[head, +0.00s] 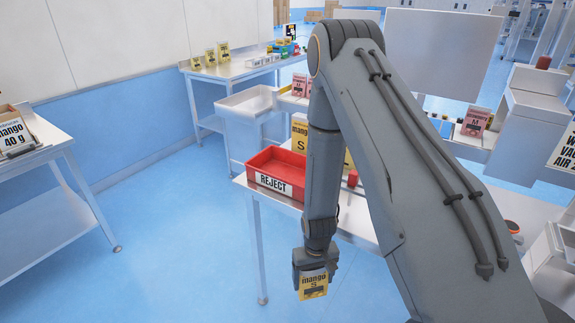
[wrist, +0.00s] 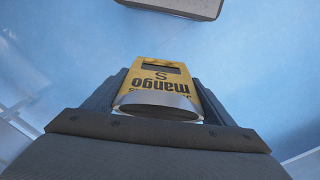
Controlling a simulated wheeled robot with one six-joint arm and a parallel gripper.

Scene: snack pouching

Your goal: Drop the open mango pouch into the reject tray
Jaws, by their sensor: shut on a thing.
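My gripper (head: 316,262) is shut on a yellow mango pouch (head: 313,285) marked "mango S". The pouch hangs below the jaws over the blue floor, in front of the table's near edge. In the wrist view the pouch (wrist: 162,85) sits between the fingers, with its silvery top end towards the camera gaping in an oval. The red reject tray (head: 270,183), with a white "REJECT" label, stands on the table up and left of my gripper in the head view. The part of its inside that shows looks empty. My arm hides the table to the right of the tray.
Another yellow mango pouch (head: 299,132) stands behind the tray. A white bin (head: 246,103) and a table with small pouches (head: 235,70) are further back. A steel table (head: 40,150) with a mango box is at the left. The blue floor between is clear.

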